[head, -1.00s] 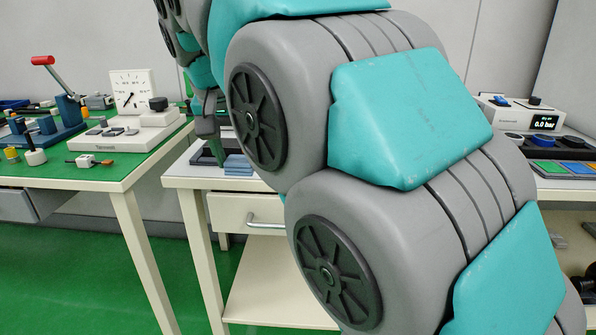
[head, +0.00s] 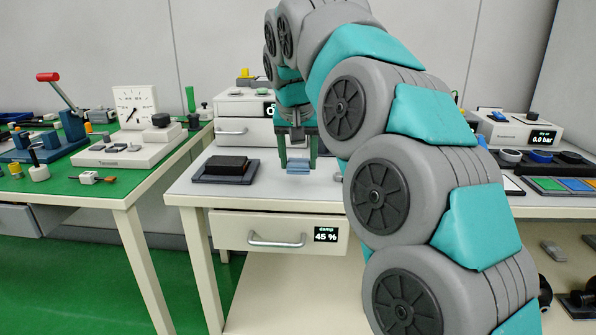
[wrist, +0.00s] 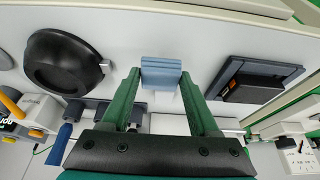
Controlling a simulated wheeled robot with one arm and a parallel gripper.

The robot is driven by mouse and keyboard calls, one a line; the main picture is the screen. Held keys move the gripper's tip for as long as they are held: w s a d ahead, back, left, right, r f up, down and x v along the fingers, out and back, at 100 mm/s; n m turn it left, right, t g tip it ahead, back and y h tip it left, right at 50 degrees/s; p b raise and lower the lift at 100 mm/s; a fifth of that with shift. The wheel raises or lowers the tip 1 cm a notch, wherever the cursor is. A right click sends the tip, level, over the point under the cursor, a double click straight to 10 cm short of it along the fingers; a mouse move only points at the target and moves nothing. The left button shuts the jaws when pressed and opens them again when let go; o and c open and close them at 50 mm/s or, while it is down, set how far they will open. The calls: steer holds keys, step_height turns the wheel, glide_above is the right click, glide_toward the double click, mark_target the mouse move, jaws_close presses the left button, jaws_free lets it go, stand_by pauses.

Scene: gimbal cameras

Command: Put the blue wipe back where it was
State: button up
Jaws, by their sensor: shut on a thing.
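The blue wipe (head: 299,167) is a small folded pale-blue stack. My gripper (head: 297,160) is shut on it, pointing down above the white table with the drawer. In the wrist view the wipe (wrist: 161,72) sits between the tips of the two green fingers (wrist: 161,78). I cannot tell in the head view whether its underside touches the tabletop. A dark tray (head: 203,178) with a black block (head: 234,164) on it lies to the left of the gripper. The tray also shows in the wrist view (wrist: 285,72), to the right of the wipe.
The drawer (head: 270,231) below is shut, with a "damp 45 %" display (head: 326,234). A white drawer unit (head: 238,132) stands behind. A round black object (wrist: 68,60) lies left of the wipe in the wrist view. Bare tabletop lies between tray and gripper.

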mark_target(298, 165)
steer(key=shift+f, duration=1.65)
steer(key=shift+f, duration=0.2)
steer(key=o, duration=1.3)
steer(key=shift+r, duration=0.1)
steer(key=shift+r, duration=0.2)
steer(key=v, duration=1.1)
steer(key=shift+s+r, duration=0.2)
steer(key=shift+r, duration=0.15)
